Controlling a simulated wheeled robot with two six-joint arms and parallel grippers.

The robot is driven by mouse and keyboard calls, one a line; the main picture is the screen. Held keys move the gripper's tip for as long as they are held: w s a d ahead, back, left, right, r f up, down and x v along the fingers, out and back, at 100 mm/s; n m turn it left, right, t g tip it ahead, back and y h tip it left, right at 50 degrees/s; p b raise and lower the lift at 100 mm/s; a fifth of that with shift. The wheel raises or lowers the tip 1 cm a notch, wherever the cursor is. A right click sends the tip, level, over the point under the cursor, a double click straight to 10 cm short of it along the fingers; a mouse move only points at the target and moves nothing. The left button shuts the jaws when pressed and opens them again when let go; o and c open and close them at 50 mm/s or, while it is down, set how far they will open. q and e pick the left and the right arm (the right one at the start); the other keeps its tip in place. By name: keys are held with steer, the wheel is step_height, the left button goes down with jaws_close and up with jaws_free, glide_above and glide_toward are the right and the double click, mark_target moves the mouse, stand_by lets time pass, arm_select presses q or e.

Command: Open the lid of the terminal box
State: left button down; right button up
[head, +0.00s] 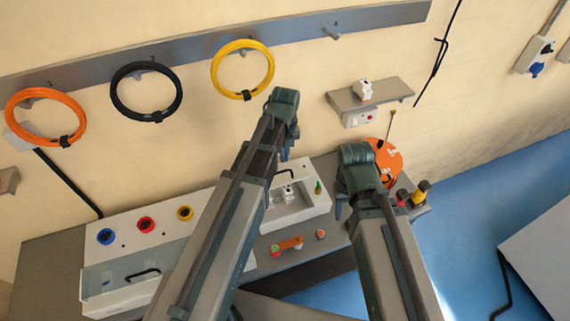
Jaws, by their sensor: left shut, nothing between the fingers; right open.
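The terminal box (124,238) is the long white box on the bench at lower left, with blue, red and yellow round terminals along its back. A clear lid panel (110,278) with a black handle (143,273) lies at its front; I cannot tell its exact angle. My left arm hides the right part of the box. My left gripper (286,150) is shut and empty, high and well to the right of the lid. My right gripper (340,208) is open and empty, farther right; its fingers are mostly hidden.
A white tray (318,205) with small parts sits beyond my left forearm. An orange part (291,243) lies on the bench in front of it. An orange disc (383,160) stands by my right gripper. Orange, black and yellow coils (243,42) hang on the wall rail.

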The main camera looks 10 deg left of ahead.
mark_target(283, 180)
arm_select(q)
steer(key=f+b, duration=0.4)
steer(key=f, duration=0.1)
steer(key=f+b, duration=0.4)
steer(key=b, duration=0.1)
steer(key=shift+a+f+b, duration=0.2)
steer(key=shift+f+b, duration=0.1)
steer(key=shift+f, duration=0.1)
arm_select(e)
step_height(283, 180, down, 10)
arm_select(q)
steer(key=shift+w+r, duration=0.1)
steer(key=shift+w, duration=0.05)
arm_select(e)
steer(key=shift+a+r, duration=0.1)
steer(key=shift+r, duration=0.1)
